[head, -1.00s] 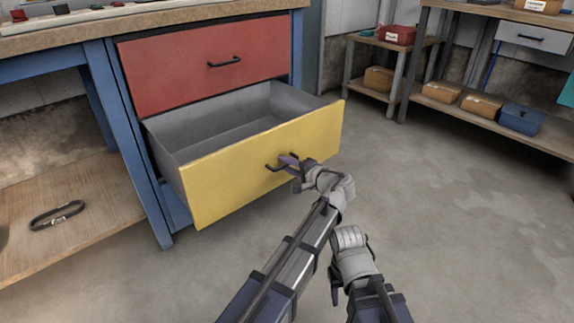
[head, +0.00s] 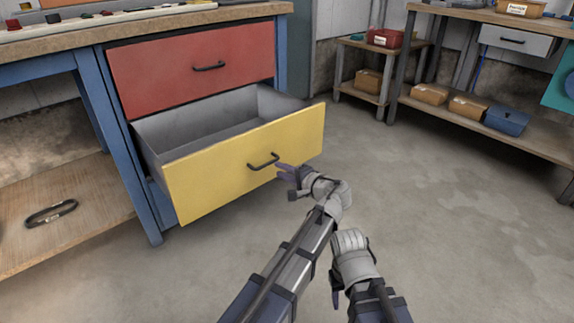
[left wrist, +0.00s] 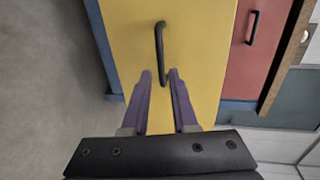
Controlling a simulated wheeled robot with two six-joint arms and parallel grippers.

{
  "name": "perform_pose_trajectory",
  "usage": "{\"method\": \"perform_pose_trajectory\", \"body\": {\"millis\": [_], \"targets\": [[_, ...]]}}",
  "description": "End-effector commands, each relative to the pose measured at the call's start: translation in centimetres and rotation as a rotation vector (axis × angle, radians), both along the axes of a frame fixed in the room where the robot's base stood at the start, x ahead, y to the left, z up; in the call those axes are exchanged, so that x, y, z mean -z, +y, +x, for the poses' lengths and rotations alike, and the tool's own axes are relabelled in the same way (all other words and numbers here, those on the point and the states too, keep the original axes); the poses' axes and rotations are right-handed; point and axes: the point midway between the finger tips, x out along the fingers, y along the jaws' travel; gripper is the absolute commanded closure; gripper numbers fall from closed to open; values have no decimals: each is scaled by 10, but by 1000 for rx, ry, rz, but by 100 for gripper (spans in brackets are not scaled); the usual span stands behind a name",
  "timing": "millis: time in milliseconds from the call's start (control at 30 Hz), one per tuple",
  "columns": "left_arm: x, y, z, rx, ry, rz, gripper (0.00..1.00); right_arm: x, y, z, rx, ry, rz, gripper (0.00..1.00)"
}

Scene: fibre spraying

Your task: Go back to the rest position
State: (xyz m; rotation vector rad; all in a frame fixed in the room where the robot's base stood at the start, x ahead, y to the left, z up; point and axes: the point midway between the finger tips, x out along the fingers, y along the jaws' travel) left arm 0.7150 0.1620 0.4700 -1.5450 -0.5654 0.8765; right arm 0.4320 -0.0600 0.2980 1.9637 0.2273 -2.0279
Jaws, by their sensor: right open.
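The yellow drawer (head: 225,175) stands pulled out and empty, with a black handle (head: 263,161) on its front. My left gripper (head: 282,172) is just in front of that handle, to its lower right.
A shut red drawer (head: 190,65) sits above the yellow one under the workbench top (head: 150,19). A dark ring-shaped object (head: 50,213) lies on the lower shelf at left. Shelves with boxes (head: 468,106) stand at back right. The floor (head: 460,220) at right is clear.

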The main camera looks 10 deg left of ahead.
Motion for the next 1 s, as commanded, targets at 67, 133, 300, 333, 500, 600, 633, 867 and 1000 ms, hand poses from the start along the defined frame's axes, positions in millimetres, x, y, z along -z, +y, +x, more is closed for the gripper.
{"method": "perform_pose_trajectory", "body": {"millis": [67, 133, 300, 333, 500, 600, 633, 867, 1000], "targets": [[7, 8, -7, -18, 11, -33, 73, 0, 0, 0, 0, 0, 0, 50], [22, 21, -21, -53, 34, -106, 73, 0, 0, 0, 0, 0, 0, 50], [87, 56, -82, -201, 136, -434, 73, 0, 0, 0, 0, 0, 0, 50], [98, 59, -95, -229, 155, -501, 73, 0, 0, 0, 0, 0, 0, 50], [145, 54, -153, -358, 251, -833, 73, 0, 0, 0, 0, 0, 0, 50], [159, 44, -178, -409, 293, -981, 73, 0, 0, 0, 0, 0, 0, 50], [162, 40, -185, -422, 306, -1022, 73, 0, 0, 0, 0, 0, 0, 50], [173, 12, -227, -498, 381, -1297, 73, 0, 0, 0, 0, 0, 0, 50], [143, -5, -231, -480, 420, -1302, 73, -30, 0, 0, -1, 1, 0, 50]]}}
